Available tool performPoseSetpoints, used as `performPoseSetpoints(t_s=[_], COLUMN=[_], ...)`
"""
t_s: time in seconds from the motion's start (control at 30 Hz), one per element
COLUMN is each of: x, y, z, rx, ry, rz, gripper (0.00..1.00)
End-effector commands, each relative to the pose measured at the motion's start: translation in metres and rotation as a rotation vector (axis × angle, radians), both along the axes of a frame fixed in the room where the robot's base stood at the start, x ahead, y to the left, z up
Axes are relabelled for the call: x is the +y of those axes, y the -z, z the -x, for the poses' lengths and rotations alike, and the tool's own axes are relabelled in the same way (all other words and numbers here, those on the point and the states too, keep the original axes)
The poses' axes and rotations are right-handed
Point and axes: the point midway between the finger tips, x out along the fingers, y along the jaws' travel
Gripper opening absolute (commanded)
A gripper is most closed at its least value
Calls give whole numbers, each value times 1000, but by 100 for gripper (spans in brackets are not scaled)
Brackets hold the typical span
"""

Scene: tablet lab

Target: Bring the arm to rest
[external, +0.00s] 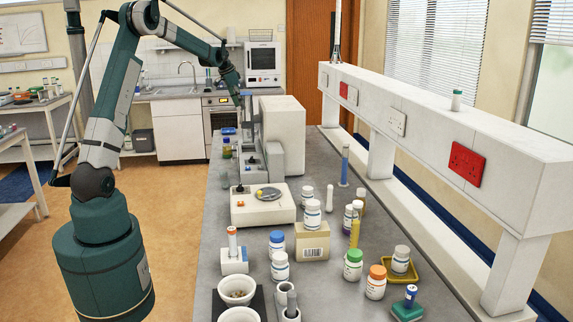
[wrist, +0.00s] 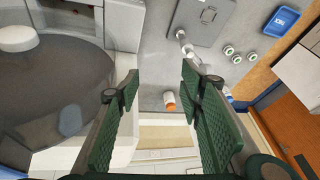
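My arm reaches up and over toward the far end of the grey bench (external: 345,240). My gripper (external: 238,100) hangs there, small in the external view, pointing down near the tall white instrument. In the wrist view my gripper (wrist: 160,75) has its two green ribbed fingers spread well apart. Nothing is held between them. A white bottle with an orange end (wrist: 170,103) shows in the gap beyond the fingers, apart from them. Whether my gripper touches anything at the far end is too small to tell.
A white boxy instrument (external: 283,130) stands close to my gripper. A balance (external: 262,211) and several capped bottles fill the nearer bench. A raised white service rail (external: 430,125) runs along the right. The wrist view shows a blue tray (wrist: 281,20) and a grey plate (wrist: 205,18).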

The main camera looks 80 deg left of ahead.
Motion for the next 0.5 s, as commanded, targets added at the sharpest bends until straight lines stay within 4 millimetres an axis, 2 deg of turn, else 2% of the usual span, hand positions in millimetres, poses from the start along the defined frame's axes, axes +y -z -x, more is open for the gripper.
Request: performPoseSetpoints(t_s=[0.03, 0.17, 0.27, 0.4, 0.5], x=[-2, -11, -30, -77, -115], y=[-20, -71, -112, -155, -171], z=[-14, -50, -80, -120, -139], rx=[6, 23, 36, 43, 40], ry=[35, 136, 216, 290, 308], rz=[-11, -43, -68, -91, -98], gripper=[38, 38, 38, 38, 38])
